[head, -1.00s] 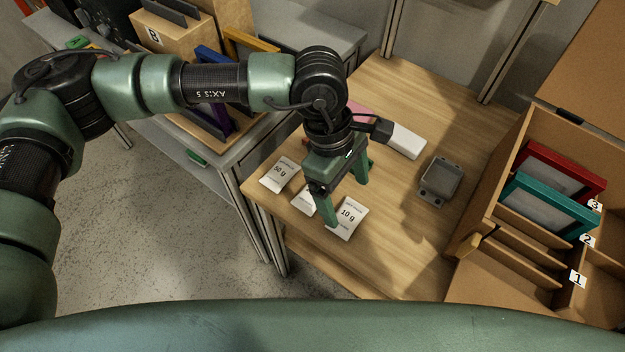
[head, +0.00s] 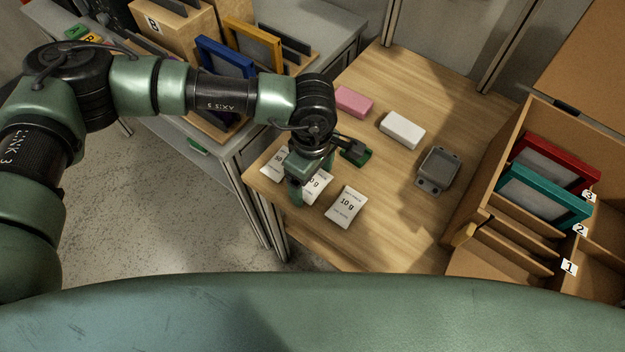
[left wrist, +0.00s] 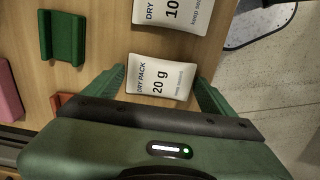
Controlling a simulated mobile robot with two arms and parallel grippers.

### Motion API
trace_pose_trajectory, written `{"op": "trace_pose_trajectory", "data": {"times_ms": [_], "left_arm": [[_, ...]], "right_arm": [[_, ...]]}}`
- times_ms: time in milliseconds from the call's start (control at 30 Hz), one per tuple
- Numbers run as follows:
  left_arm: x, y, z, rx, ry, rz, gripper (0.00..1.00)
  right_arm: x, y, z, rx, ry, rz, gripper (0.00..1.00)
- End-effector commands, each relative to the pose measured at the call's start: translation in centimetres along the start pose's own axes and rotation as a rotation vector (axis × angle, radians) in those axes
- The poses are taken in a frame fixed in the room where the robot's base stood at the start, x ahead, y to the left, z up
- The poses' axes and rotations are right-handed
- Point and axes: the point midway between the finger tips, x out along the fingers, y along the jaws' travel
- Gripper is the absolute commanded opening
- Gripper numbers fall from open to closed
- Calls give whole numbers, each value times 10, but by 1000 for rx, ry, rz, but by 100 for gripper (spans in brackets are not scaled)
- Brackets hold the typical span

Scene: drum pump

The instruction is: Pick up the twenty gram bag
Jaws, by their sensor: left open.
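The twenty gram bag, a small white packet, lies on the wooden table and shows in the left wrist view (left wrist: 159,77) with its "20 g" label readable. In the head view the bag (head: 317,187) is partly hidden by my left gripper (head: 311,178). My left gripper is open over the bag; in the left wrist view its fingers (left wrist: 162,90) stand either side of the bag's lower part. I cannot tell whether they touch it. My right gripper is not in view.
A 10 g bag (head: 346,207) lies close on the right, a 50 g bag (head: 277,163) on the left. A green bracket (head: 357,153), pink block (head: 353,101), white block (head: 403,130) and grey tray (head: 424,184) are farther back. A wooden rack (head: 473,215) stands right.

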Motion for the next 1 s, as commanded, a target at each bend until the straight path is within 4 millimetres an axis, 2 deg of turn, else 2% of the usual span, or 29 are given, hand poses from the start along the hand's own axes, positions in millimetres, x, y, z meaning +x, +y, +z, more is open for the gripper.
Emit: {"op": "trace_pose_trajectory", "data": {"times_ms": [100,333,733,867,1000], "left_arm": [[0,0,0,0,0,0,85],[0,0,0,0,0,0,21],[-8,1,0,0,0,1,21],[-23,1,0,0,-1,3,21],[-52,2,0,0,1,6,21]], "right_arm": [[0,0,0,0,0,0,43],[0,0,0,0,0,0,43],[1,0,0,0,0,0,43],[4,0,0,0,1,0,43],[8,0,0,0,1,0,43]]}}
